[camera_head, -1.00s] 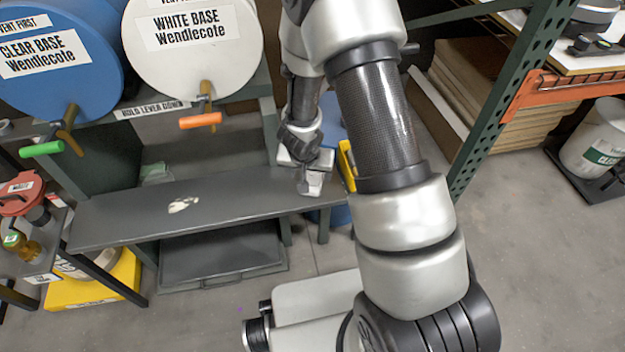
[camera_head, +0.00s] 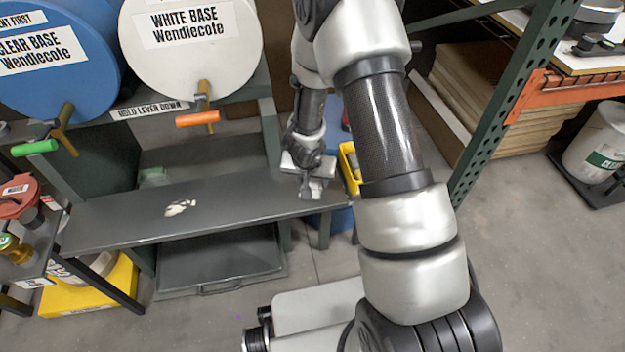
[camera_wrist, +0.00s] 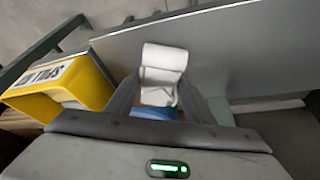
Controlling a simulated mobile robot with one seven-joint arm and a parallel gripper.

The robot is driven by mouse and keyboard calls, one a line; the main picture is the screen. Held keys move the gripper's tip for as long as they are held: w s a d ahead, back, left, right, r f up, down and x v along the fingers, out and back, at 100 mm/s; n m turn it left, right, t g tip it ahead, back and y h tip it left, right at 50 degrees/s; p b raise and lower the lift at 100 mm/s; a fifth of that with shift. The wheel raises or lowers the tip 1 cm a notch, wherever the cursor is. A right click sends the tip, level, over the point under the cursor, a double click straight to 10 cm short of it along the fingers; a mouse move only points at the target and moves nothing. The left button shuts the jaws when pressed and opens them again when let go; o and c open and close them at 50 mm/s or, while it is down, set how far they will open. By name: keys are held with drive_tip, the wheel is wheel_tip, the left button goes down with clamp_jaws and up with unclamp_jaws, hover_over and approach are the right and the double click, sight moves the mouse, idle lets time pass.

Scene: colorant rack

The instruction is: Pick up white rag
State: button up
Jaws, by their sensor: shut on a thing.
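The white rag (camera_wrist: 163,62) is a rolled or folded white cloth in the wrist view. It sits between the fingers of my gripper (camera_wrist: 160,95), which is shut on it. In the head view my gripper (camera_head: 312,190) is at the right end of the grey shelf (camera_head: 240,197), and a small whitish piece of the rag shows at its fingertips. I cannot tell from these views whether the rag is clear of the shelf.
A yellow bin (camera_wrist: 62,88) stands close to the left of my gripper in the wrist view. A green rack post (camera_head: 510,110) stands to the right. White (camera_head: 188,50) and blue (camera_head: 62,55) drums with levers are above the shelf. A pale splotch (camera_head: 180,207) marks the shelf.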

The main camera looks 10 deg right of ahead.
sight(311, 181)
drive_tip(key=shift+r, duration=0.1)
drive_tip(key=shift+s+a+r+p, duration=0.15)
drive_tip(key=shift+a+r+p, duration=0.05)
drive_tip(key=shift+r+p, duration=0.4)
wheel_tip(311, 181, up, 6)
drive_tip(key=p, duration=0.4)
drive_tip(key=shift+f, duration=0.15)
drive_tip(key=s+a+p, duration=0.2)
drive_tip(key=s+a, duration=1)
drive_tip(key=a, duration=0.3)
drive_tip(key=shift+s, duration=0.2)
drive_tip(key=o, duration=0.5)
drive_tip(key=c, duration=0.3)
